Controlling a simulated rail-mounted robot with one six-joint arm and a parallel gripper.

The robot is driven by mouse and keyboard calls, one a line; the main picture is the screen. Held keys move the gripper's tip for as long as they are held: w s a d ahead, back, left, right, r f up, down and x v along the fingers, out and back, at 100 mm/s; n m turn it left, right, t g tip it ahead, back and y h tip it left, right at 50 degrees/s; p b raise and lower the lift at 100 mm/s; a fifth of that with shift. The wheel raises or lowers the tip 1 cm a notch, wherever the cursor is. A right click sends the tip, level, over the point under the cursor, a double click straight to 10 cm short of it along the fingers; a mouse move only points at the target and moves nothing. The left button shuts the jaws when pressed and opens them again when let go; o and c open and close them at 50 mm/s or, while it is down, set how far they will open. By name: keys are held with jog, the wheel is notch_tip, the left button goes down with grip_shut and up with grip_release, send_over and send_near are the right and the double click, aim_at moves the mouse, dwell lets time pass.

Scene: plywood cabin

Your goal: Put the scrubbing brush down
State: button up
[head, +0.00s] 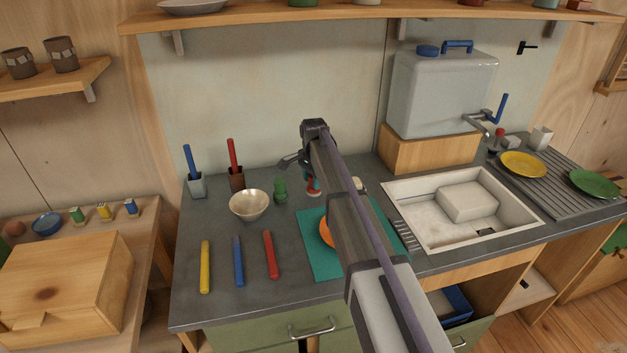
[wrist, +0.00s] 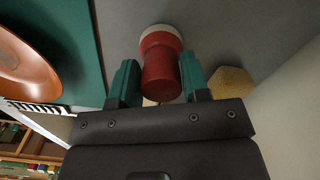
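The scrubbing brush (wrist: 160,65) has a red handle and a cream end. In the wrist view it sits between the two teal fingers of my gripper (wrist: 160,82), which touch its handle on both sides. In the head view the brush (head: 314,188) is a small red patch under my gripper (head: 312,183), partly hidden by my arm, towards the back of the grey counter (head: 215,275). Its cream end points away from my gripper, towards the counter. I cannot tell whether it touches the counter.
A yellowish block (wrist: 232,84) lies close beside the right finger. A teal mat (head: 312,262) with an orange plate (head: 326,233) is in front, partly behind my arm. The sink (head: 415,215) is to the right.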

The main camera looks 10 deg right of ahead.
jog(key=o, duration=0.3)
notch_tip(320, 180, up, 13)
jog(key=p, duration=1.3)
jog(key=s+n, duration=1.2)
jog(key=s, duration=2.2)
jog(key=shift+s+d+f+n+b, duration=0.15)
jog(key=shift+s+f+n+b, duration=0.15)
jog(key=shift+s+f+n, duration=0.1)
